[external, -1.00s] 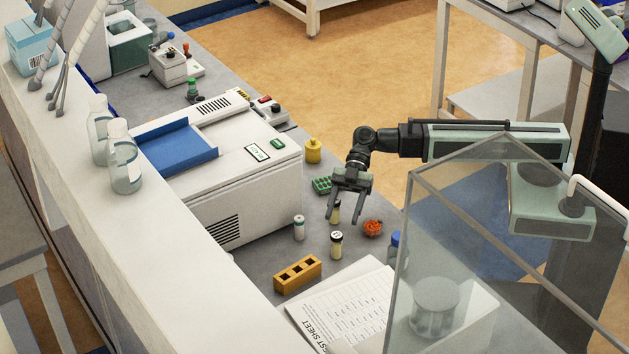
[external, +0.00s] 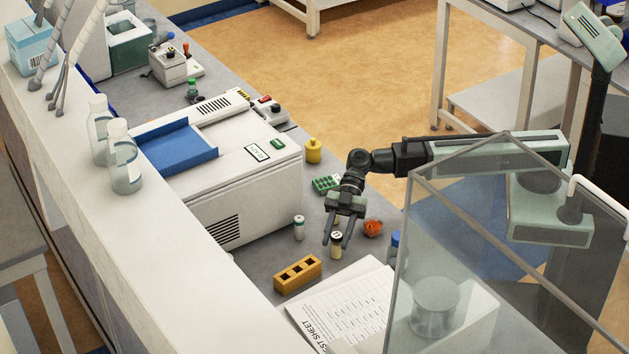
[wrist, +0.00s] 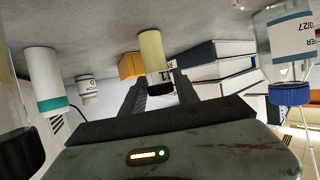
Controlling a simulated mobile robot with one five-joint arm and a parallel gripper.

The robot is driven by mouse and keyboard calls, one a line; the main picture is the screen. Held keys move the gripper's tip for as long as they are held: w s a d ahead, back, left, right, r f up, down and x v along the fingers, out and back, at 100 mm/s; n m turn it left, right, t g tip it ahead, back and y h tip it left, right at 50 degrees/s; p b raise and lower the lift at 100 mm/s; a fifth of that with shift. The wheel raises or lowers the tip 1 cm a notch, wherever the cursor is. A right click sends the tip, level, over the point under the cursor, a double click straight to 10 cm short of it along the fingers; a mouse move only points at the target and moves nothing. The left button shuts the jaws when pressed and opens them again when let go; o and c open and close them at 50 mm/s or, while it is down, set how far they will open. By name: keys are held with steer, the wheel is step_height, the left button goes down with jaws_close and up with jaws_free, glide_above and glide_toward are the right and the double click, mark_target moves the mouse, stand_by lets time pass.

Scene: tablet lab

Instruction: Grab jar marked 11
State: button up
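A small pale-yellow jar (external: 336,250) with a dark-rimmed cap stands on the grey bench; the mark on its cap is too small to read. My gripper (external: 336,242) is open, its fingers pointing down towards this jar. In the wrist view the pale-yellow jar (wrist: 151,48) shows beyond and between the spread fingertips (wrist: 159,82), with no clear grip on it. A second similar jar (external: 336,218) is mostly hidden behind my gripper in the external view. A white jar (external: 299,230) stands to the left; a white jar with a teal band (wrist: 42,75) shows in the wrist view.
An orange rack with holes (external: 297,274) lies front left of the jar. A red-orange item (external: 373,228) is close on the right, and a green rack (external: 326,184) behind. A blue-capped bottle (external: 394,246) and a clear enclosure (external: 450,220) stand right. Paper sheets (external: 340,310) lie in front.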

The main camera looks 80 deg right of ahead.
jaws_close()
steer(key=shift+r, duration=0.15)
